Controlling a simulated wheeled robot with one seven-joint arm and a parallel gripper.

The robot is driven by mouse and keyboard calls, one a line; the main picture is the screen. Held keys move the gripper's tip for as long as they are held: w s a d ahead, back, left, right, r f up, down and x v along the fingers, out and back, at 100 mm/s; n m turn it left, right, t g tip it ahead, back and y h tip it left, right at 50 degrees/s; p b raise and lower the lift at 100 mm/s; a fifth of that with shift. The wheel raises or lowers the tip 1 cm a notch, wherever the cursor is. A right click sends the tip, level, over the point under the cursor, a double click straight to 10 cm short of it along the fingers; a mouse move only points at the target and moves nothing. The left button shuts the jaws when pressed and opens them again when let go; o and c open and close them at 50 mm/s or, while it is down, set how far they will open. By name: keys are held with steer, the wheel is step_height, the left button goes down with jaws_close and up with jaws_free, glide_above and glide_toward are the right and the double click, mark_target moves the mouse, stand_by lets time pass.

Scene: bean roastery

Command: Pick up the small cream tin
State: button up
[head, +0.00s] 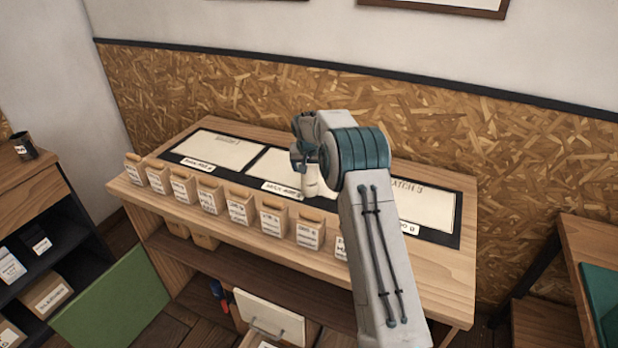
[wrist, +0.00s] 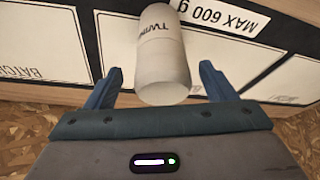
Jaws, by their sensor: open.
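A small cream cylinder (wrist: 163,68), which looks like the tin, shows in the wrist view with dark lettering that seems to start "TW". My gripper (wrist: 160,72) is open, with one blue-grey finger to each side of the tin and visible gaps between. In the head view the pale tin (head: 310,183) shows just under my gripper (head: 303,158), over the middle of the shelf top near the middle white panel. My arm partly hides that area. I cannot tell whether the fingers are level with the tin.
A row of several labelled paper bags (head: 240,208) lines the front edge of the wooden counter (head: 450,268). Framed white panels (head: 218,148) lie on its top. A dark cup (head: 23,146) stands on the left shelf. A green panel (head: 112,303) leans below.

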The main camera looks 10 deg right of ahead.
steer(key=shift+a+p+x, duration=0.2)
steer(key=shift+p+x, duration=0.4)
steer(key=shift+x, duration=1.4)
steer(key=shift+s, duration=0.1)
steer(key=c, duration=1.2)
steer(key=shift+c, duration=0.6)
steer(key=shift+r, duration=0.1)
